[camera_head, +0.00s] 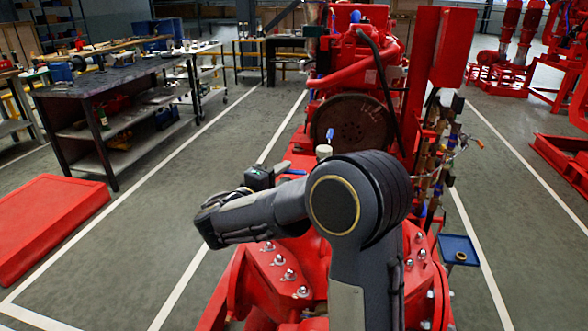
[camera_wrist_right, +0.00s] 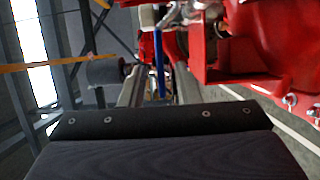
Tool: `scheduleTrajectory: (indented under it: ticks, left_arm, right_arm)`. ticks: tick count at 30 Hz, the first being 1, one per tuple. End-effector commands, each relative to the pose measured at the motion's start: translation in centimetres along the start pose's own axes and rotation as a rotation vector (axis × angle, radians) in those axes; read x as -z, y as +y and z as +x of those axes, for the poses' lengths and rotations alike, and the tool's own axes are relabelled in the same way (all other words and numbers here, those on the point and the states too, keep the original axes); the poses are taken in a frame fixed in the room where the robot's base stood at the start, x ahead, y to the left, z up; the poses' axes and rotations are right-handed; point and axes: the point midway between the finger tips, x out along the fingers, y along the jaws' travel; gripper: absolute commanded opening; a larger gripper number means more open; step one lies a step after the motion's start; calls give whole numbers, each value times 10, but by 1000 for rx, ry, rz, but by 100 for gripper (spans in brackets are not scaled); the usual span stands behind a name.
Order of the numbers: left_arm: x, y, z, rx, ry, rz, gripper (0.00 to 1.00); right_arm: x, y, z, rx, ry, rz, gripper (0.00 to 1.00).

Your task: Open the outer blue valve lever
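A blue lever (camera_wrist_right: 158,65) shows in the right wrist view between the two grey fingers of my right gripper (camera_wrist_right: 161,75). The fingers stand apart, with visible gaps to the lever on both sides. In the head view my right gripper (camera_head: 276,173) is small and partly hidden by its own wrist, and a short blue lever (camera_head: 294,172) shows just right of it. A second blue lever (camera_head: 330,134) stands upright by a pale cap (camera_head: 323,151), farther back. My right forearm and elbow hide much of the pipework below. My left gripper is out of view.
The red pumpset (camera_head: 350,70) with a dark round flywheel (camera_head: 352,122) fills the middle. A blue tray (camera_head: 459,248) is at right. A dark workbench (camera_head: 110,80) and a red slab (camera_head: 45,222) stand left, with clear floor between.

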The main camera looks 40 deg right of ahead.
Motion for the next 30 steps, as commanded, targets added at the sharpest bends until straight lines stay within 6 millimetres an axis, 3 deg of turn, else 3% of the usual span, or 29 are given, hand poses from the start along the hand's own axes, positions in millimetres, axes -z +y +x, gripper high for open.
scheduleTrajectory:
  ticks: [3,9,18,25,30]
  left_arm:
    - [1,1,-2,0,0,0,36]
    - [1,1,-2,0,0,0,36]
    - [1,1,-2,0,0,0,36]
    - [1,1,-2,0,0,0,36]
    - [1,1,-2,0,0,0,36]
  right_arm:
    - [-1,0,21,1,-3,-2,29]
    - [-1,0,41,2,-1,-2,29]
    - [0,-1,44,3,1,-2,29]
    - [0,-1,44,3,1,-3,2]
    - [0,-1,44,3,0,-3,0]
